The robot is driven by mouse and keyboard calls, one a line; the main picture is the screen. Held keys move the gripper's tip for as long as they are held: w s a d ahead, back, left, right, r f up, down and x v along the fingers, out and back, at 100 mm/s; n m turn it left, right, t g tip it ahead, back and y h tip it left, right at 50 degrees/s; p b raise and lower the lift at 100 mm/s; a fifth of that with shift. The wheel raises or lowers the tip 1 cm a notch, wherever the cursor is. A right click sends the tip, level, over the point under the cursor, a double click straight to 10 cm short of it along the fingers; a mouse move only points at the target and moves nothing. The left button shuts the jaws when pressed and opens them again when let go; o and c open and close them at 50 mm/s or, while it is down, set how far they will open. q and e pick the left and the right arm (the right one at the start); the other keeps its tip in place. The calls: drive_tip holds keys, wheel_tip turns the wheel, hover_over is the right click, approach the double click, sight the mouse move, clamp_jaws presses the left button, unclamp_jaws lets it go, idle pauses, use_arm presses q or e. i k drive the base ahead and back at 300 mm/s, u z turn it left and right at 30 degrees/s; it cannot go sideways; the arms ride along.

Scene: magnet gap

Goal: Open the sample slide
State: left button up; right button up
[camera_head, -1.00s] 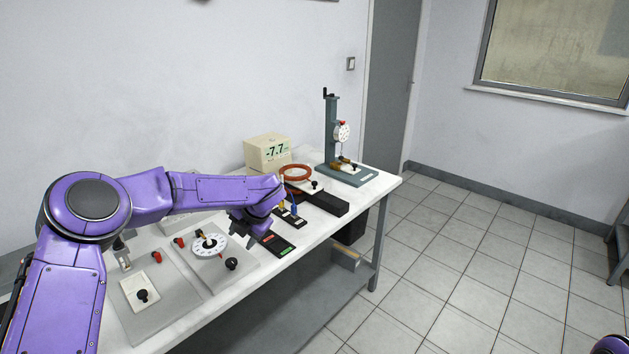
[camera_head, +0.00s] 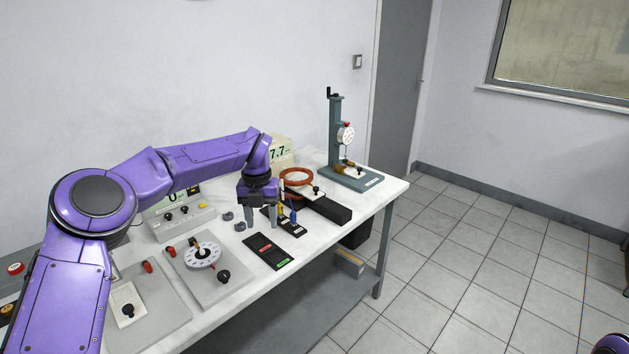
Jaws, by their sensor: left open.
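A white slide plate with a black knob (camera_head: 127,303) lies on a grey base at the near left. Another white plate with a black knob (camera_head: 314,191) sits by an orange-red ring coil (camera_head: 297,177) on a long black block (camera_head: 328,209). I cannot tell which one is the sample slide. My left gripper (camera_head: 262,217) points down over the middle of the bench, open and empty. It is left of the coil, near a small black holder with yellow and blue upright pieces (camera_head: 292,217). My right gripper is out of view.
A gauge stand (camera_head: 337,140) stands at the far right end. The bench's front edge is clear.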

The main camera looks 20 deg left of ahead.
sight(308, 191)
drive_tip(key=i, duration=1.25)
drive_tip(key=z, duration=0.05)
